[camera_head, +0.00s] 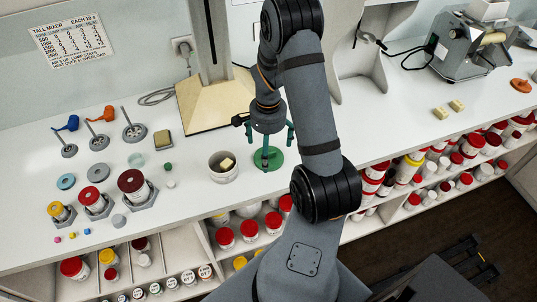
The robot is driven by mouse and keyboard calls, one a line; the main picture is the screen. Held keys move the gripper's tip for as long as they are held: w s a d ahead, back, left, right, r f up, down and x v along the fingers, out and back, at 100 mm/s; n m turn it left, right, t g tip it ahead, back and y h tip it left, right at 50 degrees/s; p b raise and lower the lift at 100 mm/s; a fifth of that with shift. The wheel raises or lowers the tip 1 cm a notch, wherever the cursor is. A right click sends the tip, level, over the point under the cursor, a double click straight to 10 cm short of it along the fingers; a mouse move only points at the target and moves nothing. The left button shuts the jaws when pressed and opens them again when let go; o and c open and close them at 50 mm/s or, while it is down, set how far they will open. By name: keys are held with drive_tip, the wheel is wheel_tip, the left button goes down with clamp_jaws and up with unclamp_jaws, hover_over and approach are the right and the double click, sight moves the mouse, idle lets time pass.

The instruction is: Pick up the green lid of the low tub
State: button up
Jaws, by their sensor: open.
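The green lid (274,162) lies flat on the white counter, a round disc with a raised middle. My gripper (268,152) is directly above it, pointing down with its green fingers apart, one on each side of the lid's middle. Whether the fingers touch the lid cannot be told from this view. A low white tub (223,175) stands open just left of the lid, with a cream-coloured block (227,163) inside it.
A sponge-like block (163,146), small discs and several cylinders on hex bases, such as the dark red-topped one (132,182), stand to the left. A beige mixer base (215,105) is behind. Shelves of jars run below the counter's front edge.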

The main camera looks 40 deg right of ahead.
drive_tip(key=shift+d+f, duration=0.1)
drive_tip(key=shift+f, duration=1.05)
drive_tip(key=c, duration=0.3)
drive_tip(key=c, duration=0.6)
